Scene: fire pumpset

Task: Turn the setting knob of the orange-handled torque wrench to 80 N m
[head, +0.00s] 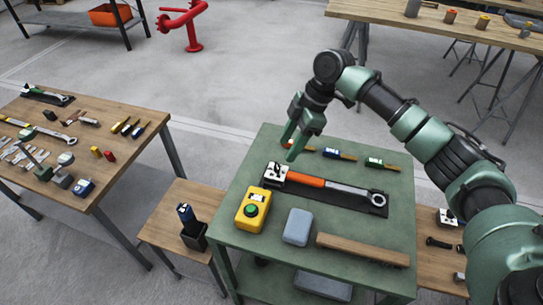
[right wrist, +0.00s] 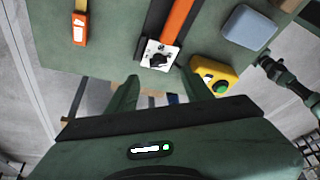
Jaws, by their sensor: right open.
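The orange-handled torque wrench (head: 312,181) lies on a dark mat on the green table. Its handle also shows in the right wrist view (right wrist: 177,22). At its left end, a white dial plate carries the black setting knob (head: 276,172), seen close in the right wrist view (right wrist: 158,59). The scale reading is too small to tell. My right gripper (head: 297,140) is open and empty, above the table beyond the knob. In the right wrist view its two fingertips (right wrist: 160,77) lie apart, just below the dial plate, not touching the knob. My left gripper cannot be made out clearly.
A yellow box with a green button (head: 252,208) stands close to the knob. A grey-blue case (head: 298,226) and a wooden bar (head: 362,249) lie nearer the front. Several small handled tools (head: 380,163) lie along the far side. A jointed arm part shows at the wrist view's right edge.

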